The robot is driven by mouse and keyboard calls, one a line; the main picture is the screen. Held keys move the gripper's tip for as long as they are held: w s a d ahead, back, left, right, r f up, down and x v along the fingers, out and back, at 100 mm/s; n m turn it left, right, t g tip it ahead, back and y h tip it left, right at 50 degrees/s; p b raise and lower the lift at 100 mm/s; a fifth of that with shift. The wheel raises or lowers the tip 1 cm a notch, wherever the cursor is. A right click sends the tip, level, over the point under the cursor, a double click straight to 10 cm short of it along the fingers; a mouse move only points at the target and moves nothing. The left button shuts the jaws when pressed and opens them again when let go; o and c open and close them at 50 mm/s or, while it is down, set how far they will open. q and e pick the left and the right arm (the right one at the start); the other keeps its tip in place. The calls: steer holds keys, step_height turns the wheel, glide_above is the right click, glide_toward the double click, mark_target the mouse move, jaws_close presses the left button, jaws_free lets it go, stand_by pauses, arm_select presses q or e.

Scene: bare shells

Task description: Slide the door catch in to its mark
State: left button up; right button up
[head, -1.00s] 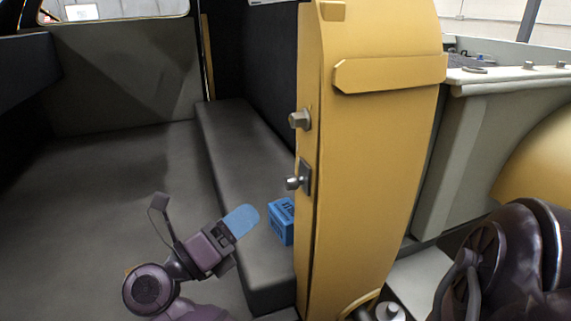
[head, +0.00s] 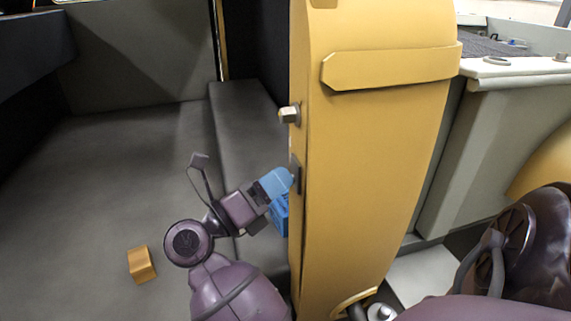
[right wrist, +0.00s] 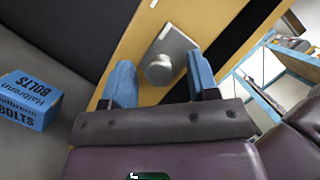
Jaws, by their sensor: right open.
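The door catch is a round metal knob (right wrist: 160,70) on a grey plate (right wrist: 176,46) set in the edge of the yellow door panel (head: 375,160). In the head view the plate (head: 295,172) shows at the panel's left edge, and the knob is hidden behind my fingers. My right gripper (head: 282,179) is open, with its blue fingers at the catch. In the right wrist view one finger of the right gripper (right wrist: 160,75) stands on each side of the knob, with gaps between. My left gripper is not in view.
A blue box of bolts (head: 281,215) sits beside my right gripper, behind the panel's edge. A second metal knob (head: 289,115) sticks out above the catch. A small tan block (head: 142,264) lies on the grey floor (head: 90,180). A dark bench (head: 240,130) runs behind.

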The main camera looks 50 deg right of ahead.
steer(key=shift+d+r, duration=0.1)
steer(key=shift+d, duration=0.1)
jaws_close()
steer(key=shift+w+d+r, duration=0.1)
steer(key=shift+w+d, duration=0.25)
steer(key=shift+w, duration=0.2)
steer(key=shift+w+d, duration=0.3)
steer(key=shift+w, duration=0.25)
